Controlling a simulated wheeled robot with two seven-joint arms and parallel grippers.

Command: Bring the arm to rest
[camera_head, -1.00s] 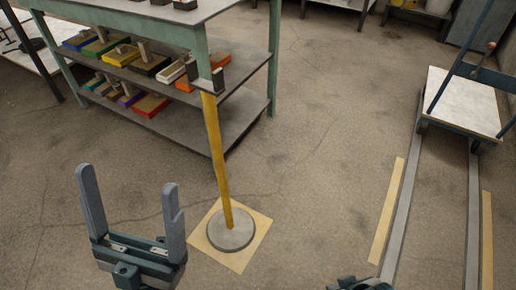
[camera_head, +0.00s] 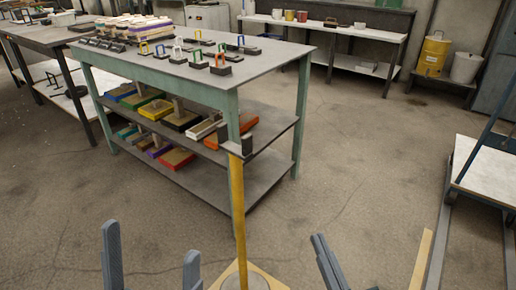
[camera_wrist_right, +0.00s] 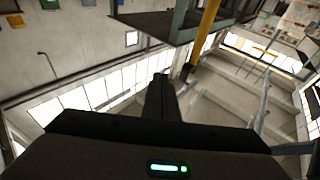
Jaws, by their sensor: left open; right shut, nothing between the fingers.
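My left gripper (camera_head: 151,245) is at the bottom left of the head view. Its two grey fingers point up, wide apart, with nothing between them. My right gripper (camera_head: 322,245) is at the bottom, right of the yellow post, with its fingers together and empty. In the right wrist view the dark fingers of my right gripper (camera_wrist_right: 162,85) are also close together and hold nothing. The lower parts of both grippers are cut off by the frame in the head view.
A yellow post (camera_head: 238,205) on a round grey base (camera_head: 246,282) stands between my grippers. Behind it is a green-legged workbench (camera_head: 262,62) with handled blocks on top and coloured trays below. A white-topped cart (camera_head: 488,170) stands at the right. The floor between is clear.

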